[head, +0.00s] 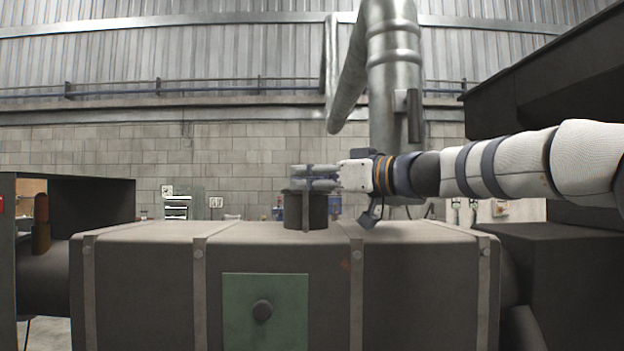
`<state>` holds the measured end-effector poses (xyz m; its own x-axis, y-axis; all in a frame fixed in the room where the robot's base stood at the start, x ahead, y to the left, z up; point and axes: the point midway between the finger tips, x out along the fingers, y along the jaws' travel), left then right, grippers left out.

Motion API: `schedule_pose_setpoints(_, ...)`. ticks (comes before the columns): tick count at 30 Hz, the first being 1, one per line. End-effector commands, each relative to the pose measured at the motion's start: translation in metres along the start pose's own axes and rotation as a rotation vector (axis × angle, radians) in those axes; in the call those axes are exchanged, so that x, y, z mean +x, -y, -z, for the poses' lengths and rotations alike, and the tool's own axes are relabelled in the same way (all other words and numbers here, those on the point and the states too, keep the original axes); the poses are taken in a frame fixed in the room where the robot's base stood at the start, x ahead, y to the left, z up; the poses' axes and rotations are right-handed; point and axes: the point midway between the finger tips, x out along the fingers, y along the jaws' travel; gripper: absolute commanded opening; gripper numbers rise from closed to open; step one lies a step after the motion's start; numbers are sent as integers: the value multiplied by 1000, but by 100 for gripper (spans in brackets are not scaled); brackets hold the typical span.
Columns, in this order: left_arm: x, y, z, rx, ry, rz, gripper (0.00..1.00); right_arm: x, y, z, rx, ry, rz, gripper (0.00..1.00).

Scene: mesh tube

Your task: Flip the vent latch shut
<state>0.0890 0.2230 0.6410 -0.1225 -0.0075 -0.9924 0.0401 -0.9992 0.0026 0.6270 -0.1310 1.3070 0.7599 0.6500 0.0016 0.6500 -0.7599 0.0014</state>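A short dark cylindrical vent (318,214) stands on top of the large grey box. A narrow upright bar (306,212), which looks like the latch, shows against its front. My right gripper (300,178) reaches in from the right, level, with its grey fingers just over the vent's top and across the upper end of the bar. The fingers lie close together, one above the other. I cannot tell whether they grip the bar or only touch or overlap it. My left gripper is out of view.
The grey strapped box (140,290) fills the foreground, with a green panel and dark knob (262,311) on its front. A large metal pipe (392,80) rises behind my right arm. Dark cabinets (575,270) stand at right. The box top left of the vent is clear.

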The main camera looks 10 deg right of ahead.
Motion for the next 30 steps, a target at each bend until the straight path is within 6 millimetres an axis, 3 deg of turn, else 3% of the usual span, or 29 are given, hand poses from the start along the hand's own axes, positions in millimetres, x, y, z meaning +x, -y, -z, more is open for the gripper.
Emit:
schedule_pose_setpoints(5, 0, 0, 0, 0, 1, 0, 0, 0, 0, -1, 1, 1, 0, 33)
schedule_pose_setpoints(10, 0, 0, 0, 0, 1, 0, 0, 0, 0, -1, 1, 1, -1, 0)
schedule_pose_setpoints(21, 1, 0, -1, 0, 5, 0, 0, 0, 0, 0, 3, 0, -29, 0)
schedule_pose_setpoints(30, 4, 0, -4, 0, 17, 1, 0, 0, 4, -2, 6, 1, -209, 0)
